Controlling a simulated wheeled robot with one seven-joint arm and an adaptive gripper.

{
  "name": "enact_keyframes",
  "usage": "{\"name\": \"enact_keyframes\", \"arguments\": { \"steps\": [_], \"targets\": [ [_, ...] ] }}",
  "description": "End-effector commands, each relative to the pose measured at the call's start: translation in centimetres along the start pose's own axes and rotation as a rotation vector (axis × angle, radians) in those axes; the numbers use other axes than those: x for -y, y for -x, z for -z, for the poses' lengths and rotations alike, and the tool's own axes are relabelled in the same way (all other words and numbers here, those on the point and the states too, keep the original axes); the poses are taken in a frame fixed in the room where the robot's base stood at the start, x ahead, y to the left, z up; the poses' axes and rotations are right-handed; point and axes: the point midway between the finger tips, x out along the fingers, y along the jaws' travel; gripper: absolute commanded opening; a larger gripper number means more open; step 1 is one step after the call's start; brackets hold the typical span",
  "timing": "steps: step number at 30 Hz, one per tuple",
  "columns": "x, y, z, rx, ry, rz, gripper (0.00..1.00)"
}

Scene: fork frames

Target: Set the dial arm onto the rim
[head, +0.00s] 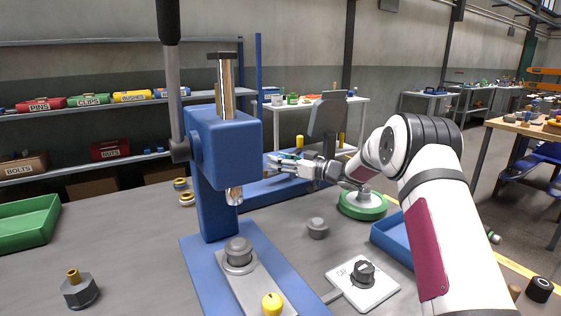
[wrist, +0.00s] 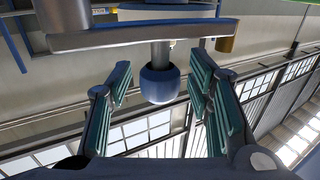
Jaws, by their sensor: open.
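My gripper (head: 276,165) is open, behind and right of the blue press in the head view. In the wrist view a dark blue rounded knob (wrist: 160,84) on a short stem hangs from a grey bar (wrist: 130,35), between my left and right fingers, with gaps visible on both sides. I cannot tell for sure if this bar is the dial arm. A pale round piece with a green rim (head: 346,209) stands on the bench below my arm, partly hidden by it. I cannot tell if this is the rim of the task.
The blue press (head: 225,150) stands left of my gripper. A white plate with a black knob (head: 365,290), a blue tray (head: 393,240) and a grey cylinder (head: 317,228) are on the bench. A green tray (head: 22,225) is far left.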

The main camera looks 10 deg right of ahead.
Motion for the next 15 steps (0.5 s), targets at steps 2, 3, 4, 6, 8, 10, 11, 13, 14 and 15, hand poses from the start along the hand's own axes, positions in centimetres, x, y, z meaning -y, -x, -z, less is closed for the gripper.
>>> {"name": "enact_keyframes", "arguments": {
  "steps": [2,3,4,6,8,10,11,13,14,15],
  "targets": [
    [0.00,0.02,-0.01,0.000,0.000,0.000,0.47],
    [0.00,0.02,-0.01,0.000,0.000,0.000,0.44],
    [-0.01,0.03,-0.02,0.000,0.000,0.000,0.38],
    [-0.01,0.04,-0.02,0.000,0.000,0.000,0.22],
    [-0.01,0.04,-0.02,0.000,0.000,0.000,0.08],
    [-0.01,0.04,-0.03,0.000,-0.001,0.000,0.00],
    [-0.01,0.04,-0.03,0.000,-0.001,0.000,0.00],
    [-0.01,0.05,-0.03,0.000,-0.001,0.000,0.00],
    [0.00,0.05,-0.03,0.000,-0.001,-0.001,0.00],
    [0.00,0.04,-0.03,0.000,-0.001,-0.002,0.00]
  ]
}}
